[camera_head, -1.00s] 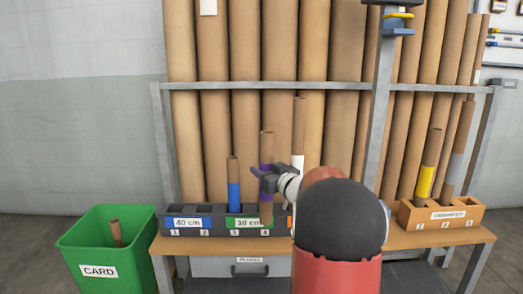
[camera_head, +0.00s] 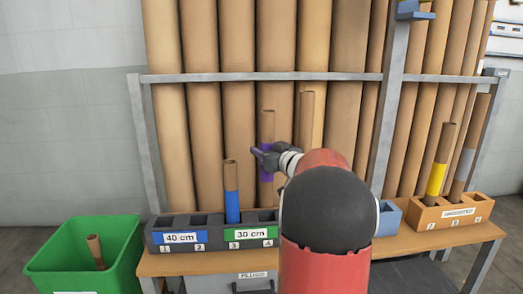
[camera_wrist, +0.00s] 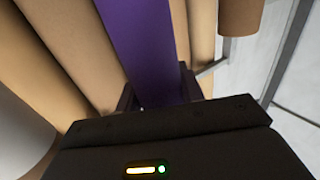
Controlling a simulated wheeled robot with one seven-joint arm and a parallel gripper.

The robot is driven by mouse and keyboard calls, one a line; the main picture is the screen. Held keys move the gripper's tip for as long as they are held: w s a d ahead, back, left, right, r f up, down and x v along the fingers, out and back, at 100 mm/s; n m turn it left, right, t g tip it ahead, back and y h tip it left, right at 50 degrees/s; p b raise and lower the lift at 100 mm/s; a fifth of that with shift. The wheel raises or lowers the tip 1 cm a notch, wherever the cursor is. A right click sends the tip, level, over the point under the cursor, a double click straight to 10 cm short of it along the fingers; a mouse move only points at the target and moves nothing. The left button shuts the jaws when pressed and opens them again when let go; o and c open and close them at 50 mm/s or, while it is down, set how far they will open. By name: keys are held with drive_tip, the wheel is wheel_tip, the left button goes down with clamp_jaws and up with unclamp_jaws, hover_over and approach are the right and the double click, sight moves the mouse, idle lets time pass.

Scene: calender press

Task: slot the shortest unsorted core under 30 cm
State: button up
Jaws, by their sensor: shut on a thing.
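My gripper (camera_head: 262,158) is shut on a brown cardboard core with a purple band (camera_head: 268,130). The purple band (camera_wrist: 150,50) fills the middle of the wrist view between the jaws. The core is upright over the 30 cm part of the dark rack (camera_head: 208,237), above slot 4. I cannot tell whether its lower end is clear of the slot. A blue-banded core (camera_head: 231,180) stands in slot 3. In the orange unsorted rack (camera_head: 455,213) stand a yellow-banded core (camera_head: 440,160) and a grey-banded core (camera_head: 465,165).
A taller core (camera_head: 306,120) stands behind my arm, its lower part hidden. The 40 cm slots at the rack's left look empty. A green card bin (camera_head: 120,260) holds a short core (camera_head: 96,252). Long tubes (camera_head: 210,120) and a metal rail (camera_head: 240,77) stand behind the bench.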

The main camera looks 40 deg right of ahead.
sight(270, 196)
drive_tip(key=shift+f+b, duration=3.55)
drive_tip(key=shift+f, duration=1.3)
drive_tip(key=shift+f+b, duration=1.4)
drive_tip(key=shift+f, duration=0.95)
drive_tip(key=o, duration=1.1)
drive_tip(key=s+p, duration=0.1)
drive_tip(key=s, duration=0.7)
drive_tip(key=shift+a, duration=0.15)
